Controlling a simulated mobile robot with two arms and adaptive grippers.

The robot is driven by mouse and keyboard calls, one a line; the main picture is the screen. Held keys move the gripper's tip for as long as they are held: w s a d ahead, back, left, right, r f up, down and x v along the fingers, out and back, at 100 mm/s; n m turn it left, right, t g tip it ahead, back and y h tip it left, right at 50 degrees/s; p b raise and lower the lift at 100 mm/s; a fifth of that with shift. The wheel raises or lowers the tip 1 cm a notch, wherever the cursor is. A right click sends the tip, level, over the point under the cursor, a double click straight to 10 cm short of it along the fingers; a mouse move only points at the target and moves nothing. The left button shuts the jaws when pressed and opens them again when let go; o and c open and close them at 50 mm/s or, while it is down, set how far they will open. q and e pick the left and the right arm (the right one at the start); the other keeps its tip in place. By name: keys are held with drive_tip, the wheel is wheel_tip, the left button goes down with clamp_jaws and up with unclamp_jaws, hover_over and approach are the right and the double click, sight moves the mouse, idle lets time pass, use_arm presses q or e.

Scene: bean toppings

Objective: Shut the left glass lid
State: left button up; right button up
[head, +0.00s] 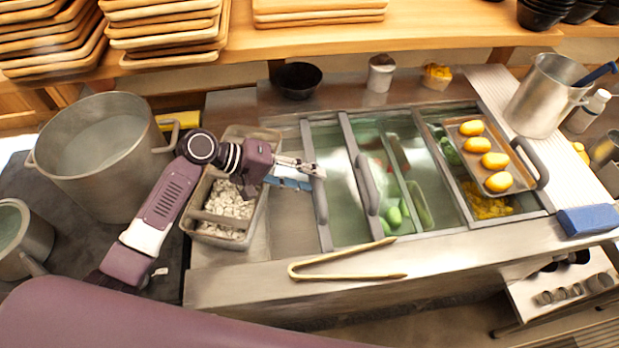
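The left glass lid (343,205) is a greenish clear pane in a metal frame at the left of the counter's cold well, in the head view. A grey upright bar handle (320,200) stands at its left edge. My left gripper (312,170) reaches in from the left, with its fingertips at the top end of this handle. I cannot tell whether the fingers touch it or how far apart they are. A second bar handle (367,185) stands further right, beside a section with green items. My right gripper is not in view.
A bin of pale chopped pieces (228,200) lies below my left forearm. Wooden tongs (345,262) lie on the counter's front edge. A tray (508,178) with yellow items rests over the right section. A large pot (100,150) stands at left.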

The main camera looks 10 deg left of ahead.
use_arm(q)
drive_tip(key=v, duration=1.1)
drive_tip(key=shift+s+a, duration=0.1)
drive_tip(key=shift+a, duration=0.05)
